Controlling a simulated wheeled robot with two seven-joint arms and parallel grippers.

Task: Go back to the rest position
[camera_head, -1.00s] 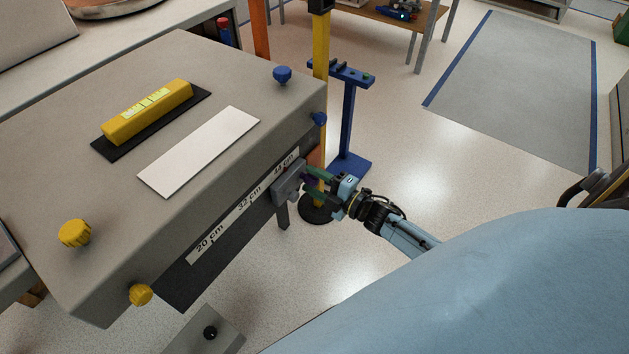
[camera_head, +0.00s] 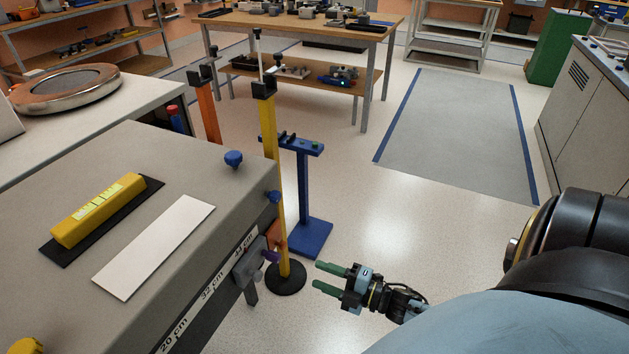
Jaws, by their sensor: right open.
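My right gripper (camera_head: 327,279) is low in the middle of the head view, to the right of the grey gantry body (camera_head: 200,170). Its two green fingers are apart, with nothing between them. My left gripper is not in view.
A yellow post (camera_head: 270,150) on a round black base (camera_head: 286,279) and a blue stand (camera_head: 304,190) are close to my right gripper. A wooden table (camera_head: 300,27) stands behind. The grey floor mat (camera_head: 455,135) is clear.

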